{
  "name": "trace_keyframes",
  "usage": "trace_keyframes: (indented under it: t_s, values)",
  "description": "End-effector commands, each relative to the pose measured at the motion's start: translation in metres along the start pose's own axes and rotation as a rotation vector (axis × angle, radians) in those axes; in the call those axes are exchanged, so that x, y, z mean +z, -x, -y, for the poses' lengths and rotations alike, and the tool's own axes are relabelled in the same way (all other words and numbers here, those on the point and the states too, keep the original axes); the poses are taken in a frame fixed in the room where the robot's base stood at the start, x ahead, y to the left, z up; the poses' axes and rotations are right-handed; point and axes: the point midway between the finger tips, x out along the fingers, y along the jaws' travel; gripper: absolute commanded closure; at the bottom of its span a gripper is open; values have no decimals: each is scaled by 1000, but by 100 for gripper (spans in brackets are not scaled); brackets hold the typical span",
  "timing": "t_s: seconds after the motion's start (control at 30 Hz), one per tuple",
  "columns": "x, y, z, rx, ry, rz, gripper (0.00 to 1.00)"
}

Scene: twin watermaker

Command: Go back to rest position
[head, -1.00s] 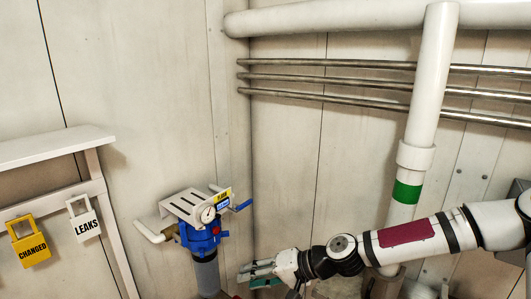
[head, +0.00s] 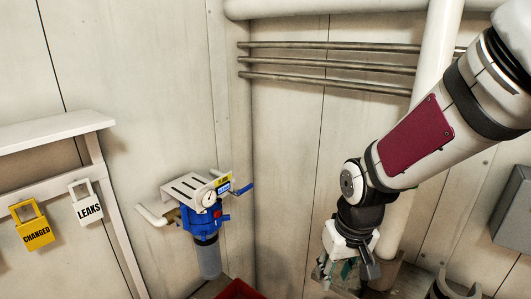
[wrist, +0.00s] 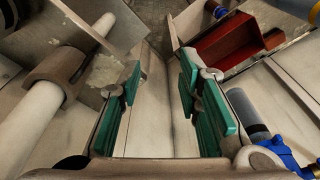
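My gripper (head: 347,268) hangs pointing down at the lower right of the head view, in front of the wall corner and the white pipe. In the wrist view its two green-padded fingers (wrist: 160,108) stand apart with nothing between them. Below them, wall panel and floor show through the gap. My arm reaches in from the right edge of the head view, bent downward at the wrist.
A blue filter unit with a gauge (head: 205,212) is mounted on the wall left of my gripper. A red bin (head: 238,290) is below it, also in the wrist view (wrist: 228,45). A white vertical pipe (head: 436,55) stands behind my arm. Padlocks labelled LEAKS (head: 87,205) and CHANGED (head: 35,228) hang at left.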

Motion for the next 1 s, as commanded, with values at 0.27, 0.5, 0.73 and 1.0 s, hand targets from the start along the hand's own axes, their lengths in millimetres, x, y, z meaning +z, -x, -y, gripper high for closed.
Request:
trace_keyframes:
  t_s: [0.27,0.5,0.73,1.0]
  values:
    - [29,85,-18,125,-55,-111,68]
    - [67,147,-21,140,-119,-231,68]
    - [103,182,-20,98,-163,-321,68]
    - [116,190,-19,72,-176,-348,68]
